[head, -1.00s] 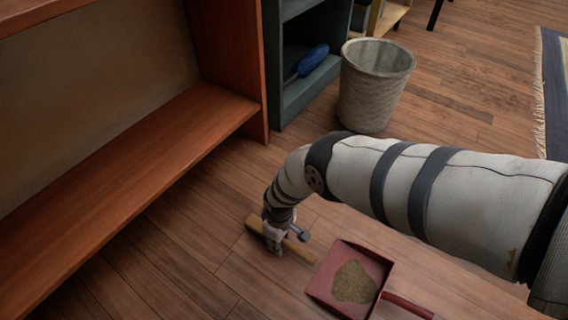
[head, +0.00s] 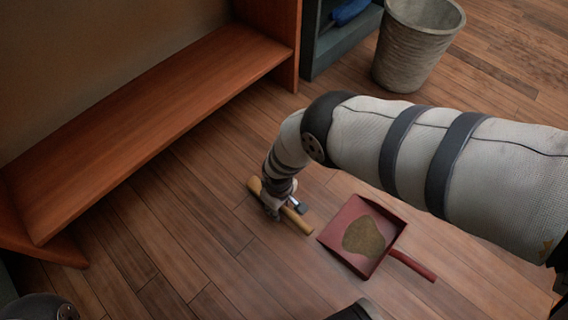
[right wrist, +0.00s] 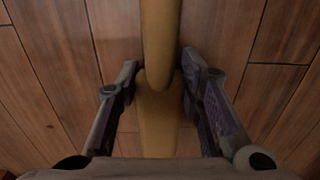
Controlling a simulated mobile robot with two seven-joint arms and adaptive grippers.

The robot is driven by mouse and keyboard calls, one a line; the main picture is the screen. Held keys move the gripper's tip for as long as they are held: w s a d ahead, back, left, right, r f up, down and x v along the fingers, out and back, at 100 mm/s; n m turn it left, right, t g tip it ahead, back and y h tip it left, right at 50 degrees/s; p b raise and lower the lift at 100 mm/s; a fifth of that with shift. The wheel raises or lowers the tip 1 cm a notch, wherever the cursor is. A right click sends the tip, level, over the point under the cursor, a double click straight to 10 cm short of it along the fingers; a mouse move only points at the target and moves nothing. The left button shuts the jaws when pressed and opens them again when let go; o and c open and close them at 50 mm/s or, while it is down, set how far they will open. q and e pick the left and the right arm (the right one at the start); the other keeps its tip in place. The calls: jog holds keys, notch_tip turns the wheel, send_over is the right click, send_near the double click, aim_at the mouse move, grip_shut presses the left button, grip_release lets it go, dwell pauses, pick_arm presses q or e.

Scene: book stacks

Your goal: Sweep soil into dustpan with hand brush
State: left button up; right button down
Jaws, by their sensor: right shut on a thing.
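The hand brush (head: 299,222) is a tan, wooden-looking bar low over the floor, left of the dustpan. My right gripper (head: 275,203) is shut on it near its middle. In the right wrist view the brush (right wrist: 158,40) runs between the two fingers of the right gripper (right wrist: 160,75). Its bristles cannot be made out. The red dustpan (head: 343,215) lies on the floor, its red handle pointing to the lower right. A brown patch of soil (head: 364,236) lies inside the pan. The brush's near end is close to the pan's left corner. My left gripper is not in view.
A low brown wooden shelf (head: 150,110) runs along the left. A grey wastebasket (head: 408,50) stands at the upper right beside a dark shelf unit (head: 350,45) holding a blue object (head: 350,11). Bare floor lies between the low shelf and the brush.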

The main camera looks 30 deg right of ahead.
jog(key=a, duration=0.1)
jog(key=s+a, duration=0.1)
jog(key=a, duration=0.1)
jog(key=shift+s+a, duration=0.1)
jog(key=shift+s, duration=0.05)
pick_arm(q)
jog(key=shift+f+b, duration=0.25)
jog(key=shift+b, duration=0.05)
pick_arm(e)
jog(key=shift+s+a+f, duration=0.1)
jog(key=shift+s+a, duration=0.15)
jog(key=shift+a, duration=0.35)
jog(key=shift+s+a+r, duration=0.1)
jog(key=shift+s+a, duration=0.15)
jog(key=shift+a, duration=0.35)
jog(key=shift+s+a+f, duration=0.1)
jog(key=shift+s+a, duration=0.15)
jog(key=shift+a, duration=0.35)
jog(key=r+p, duration=0.2)
jog(key=r, duration=0.1)
jog(key=r+p, duration=0.2)
jog(key=r, duration=0.1)
jog(key=shift+w+d, duration=0.1)
jog(key=shift+w, duration=0.1)
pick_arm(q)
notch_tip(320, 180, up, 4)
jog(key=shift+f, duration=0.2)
